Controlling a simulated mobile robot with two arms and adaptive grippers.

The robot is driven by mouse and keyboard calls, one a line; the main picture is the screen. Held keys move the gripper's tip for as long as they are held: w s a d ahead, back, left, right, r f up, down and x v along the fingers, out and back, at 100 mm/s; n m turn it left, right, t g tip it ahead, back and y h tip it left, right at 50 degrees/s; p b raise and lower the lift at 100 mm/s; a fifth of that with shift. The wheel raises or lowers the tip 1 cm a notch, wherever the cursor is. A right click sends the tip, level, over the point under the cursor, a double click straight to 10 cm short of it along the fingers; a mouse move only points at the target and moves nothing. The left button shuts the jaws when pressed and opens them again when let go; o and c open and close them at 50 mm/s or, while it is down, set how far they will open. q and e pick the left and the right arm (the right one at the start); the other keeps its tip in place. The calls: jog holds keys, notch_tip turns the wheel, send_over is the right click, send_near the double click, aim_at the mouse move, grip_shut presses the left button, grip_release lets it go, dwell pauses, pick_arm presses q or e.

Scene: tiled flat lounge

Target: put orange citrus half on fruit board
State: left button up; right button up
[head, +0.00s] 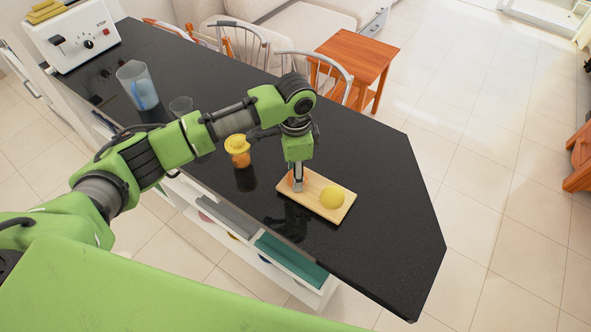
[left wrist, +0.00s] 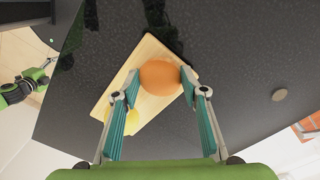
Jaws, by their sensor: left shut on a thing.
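The fruit board (head: 315,205) is a pale wooden rectangle on the black counter. A yellow citrus half (head: 332,197) rests on its right part. My left gripper (head: 297,184) points down over the board's left end. In the left wrist view my left gripper is shut on the orange citrus half (left wrist: 160,77), its fingers on either side of the fruit. The fruit appears over the board (left wrist: 146,51); I cannot tell whether it touches the wood. The yellow half (left wrist: 132,120) shows partly behind the left finger. Part of another green arm (left wrist: 20,88) of mine shows at the left edge; its jaws are unclear.
An orange juicer with a yellow top (head: 237,150) stands left of the board. The counter (head: 390,215) right of the board is clear. Chairs line the far side.

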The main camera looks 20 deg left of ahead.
pick_arm(q)
jog(key=o, duration=0.8)
jog(key=shift+f, duration=0.1)
jog(key=shift+o, duration=0.2)
notch_tip(320, 180, up, 12)
jog(key=b, duration=0.2)
jog(key=shift+b, duration=0.3)
